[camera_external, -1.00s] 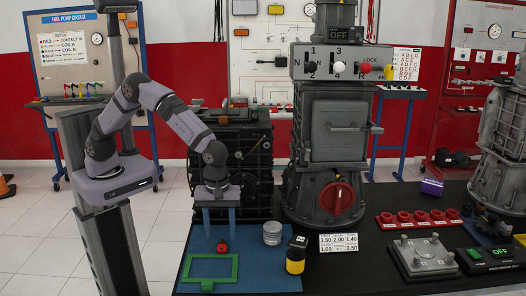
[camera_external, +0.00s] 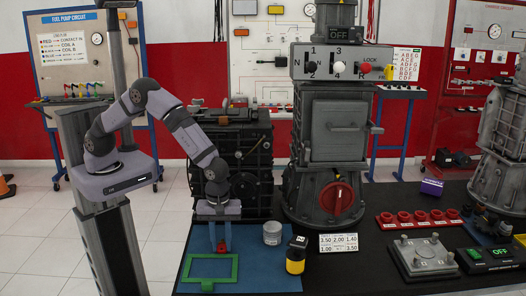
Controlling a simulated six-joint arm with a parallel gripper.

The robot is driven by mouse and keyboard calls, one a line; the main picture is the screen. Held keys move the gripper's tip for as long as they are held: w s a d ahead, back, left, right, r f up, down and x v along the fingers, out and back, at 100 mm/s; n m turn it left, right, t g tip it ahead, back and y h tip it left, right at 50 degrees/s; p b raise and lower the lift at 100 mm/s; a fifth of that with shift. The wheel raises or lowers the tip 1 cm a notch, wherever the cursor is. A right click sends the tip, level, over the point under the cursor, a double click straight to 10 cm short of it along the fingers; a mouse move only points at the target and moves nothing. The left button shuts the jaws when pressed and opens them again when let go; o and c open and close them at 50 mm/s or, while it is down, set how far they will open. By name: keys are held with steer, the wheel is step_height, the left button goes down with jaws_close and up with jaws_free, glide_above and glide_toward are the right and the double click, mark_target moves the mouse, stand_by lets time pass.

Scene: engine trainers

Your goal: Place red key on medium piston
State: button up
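The small red key (camera_external: 221,247) is at the back of the blue mat, just behind the green frame. My gripper (camera_external: 220,245) points straight down over it. Its two fingers are drawn close together on either side of the key, and it looks shut on it. The key seems to be at or very near mat level. A grey cylinder (camera_external: 272,234), which looks like a piston, stands upright to the right of the gripper, apart from it. No size mark shows on it, so I cannot tell whether it is the medium piston.
The green rectangular frame (camera_external: 234,270) lies in front of my gripper on the blue mat (camera_external: 258,277). A yellow and black container (camera_external: 296,256) stands to the right. A dark engine block (camera_external: 252,160) is close behind. A white number card (camera_external: 338,243) stands farther right.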

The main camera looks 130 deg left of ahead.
mark_target(222, 247)
jaws_close()
step_height(222, 247, up, 10)
steer(key=b, duration=0.2)
